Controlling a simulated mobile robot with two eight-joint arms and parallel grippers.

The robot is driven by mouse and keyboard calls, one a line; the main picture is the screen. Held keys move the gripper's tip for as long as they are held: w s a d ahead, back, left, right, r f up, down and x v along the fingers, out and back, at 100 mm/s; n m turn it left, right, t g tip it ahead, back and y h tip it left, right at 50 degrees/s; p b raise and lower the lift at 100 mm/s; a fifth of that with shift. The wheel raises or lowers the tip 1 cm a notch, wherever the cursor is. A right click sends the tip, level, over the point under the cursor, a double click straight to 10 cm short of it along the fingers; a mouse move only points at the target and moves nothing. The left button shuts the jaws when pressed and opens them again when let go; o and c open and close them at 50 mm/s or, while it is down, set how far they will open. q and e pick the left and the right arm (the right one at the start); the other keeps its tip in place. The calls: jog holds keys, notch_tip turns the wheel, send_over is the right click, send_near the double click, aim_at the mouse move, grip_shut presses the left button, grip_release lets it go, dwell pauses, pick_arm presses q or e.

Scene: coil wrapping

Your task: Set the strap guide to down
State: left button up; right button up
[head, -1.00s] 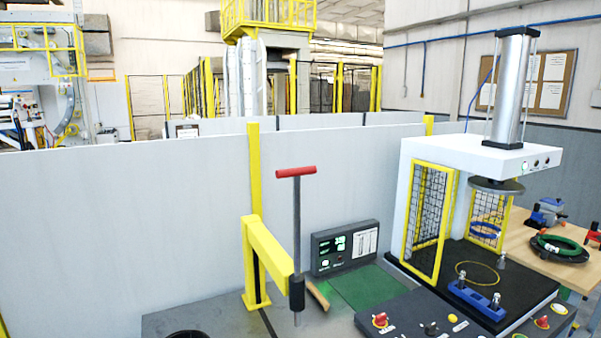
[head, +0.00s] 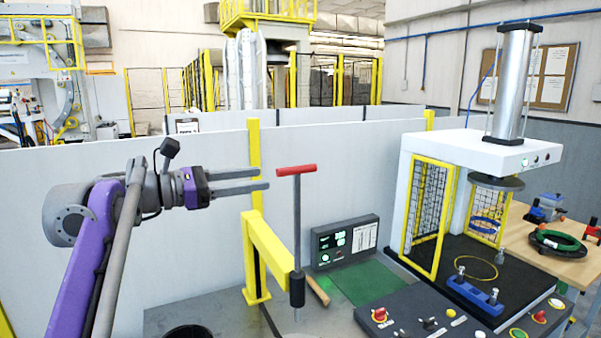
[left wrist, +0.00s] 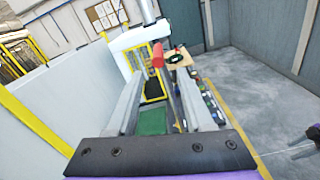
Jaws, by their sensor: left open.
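The strap guide appears to be the dark upright rod (head: 297,220) with a red T-handle (head: 296,170) on top. It passes through the end of a yellow arm on a yellow post (head: 255,265), and the handle stands well above that arm. My left gripper (head: 264,180) is open and empty, level with the top of the rod and just left of it in the head view. In the left wrist view the red handle (left wrist: 159,54) shows ahead, between the two fingers (left wrist: 163,78). I see no clear contact.
A press with yellow mesh guards (head: 422,215) stands to the right, with a control panel (head: 440,325) in front. A display box (head: 345,243) and green mat (head: 365,284) lie behind the rod. A grey partition (head: 180,200) runs behind. A dark round bin (head: 188,332) is at the front.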

aim_at(301, 170)
pick_arm(q)
jog(key=x, duration=0.7)
jog(key=p+x, duration=0.1)
jog(key=x, duration=0.3)
jog(key=shift+a+r, duration=0.1)
jog(key=shift+r, duration=0.2)
grip_shut()
dwell(1.0)
